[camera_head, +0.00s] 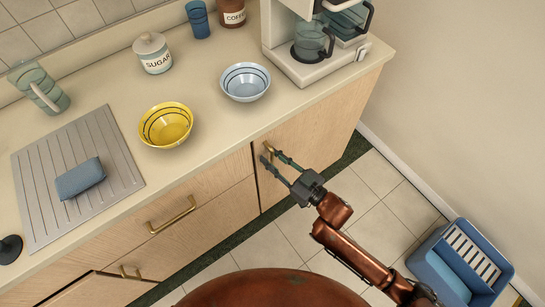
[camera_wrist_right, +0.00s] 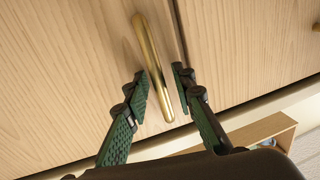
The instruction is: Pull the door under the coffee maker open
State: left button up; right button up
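The coffee maker (camera_head: 310,45) stands at the right end of the counter. The light wood door (camera_head: 318,128) under it looks shut, flush with the cabinet front. Its brass bar handle (camera_wrist_right: 154,65) shows clearly in the right wrist view and is partly hidden by the fingers in the head view. My right gripper (camera_head: 271,160) is at this handle. In the right wrist view, its green fingers (camera_wrist_right: 160,88) are open, one on each side of the handle's lower part, with visible gaps. My left gripper is not in view.
A drawer with a brass handle (camera_head: 172,215) is left of the door. Bowls, a sugar jar (camera_head: 152,53) and a drainboard (camera_head: 75,210) are on the counter. A blue crate (camera_head: 462,262) stands on the floor at right. Tiled floor (camera_head: 375,175) before the door is clear except for my arm.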

grip_shut()
dwell(0.5)
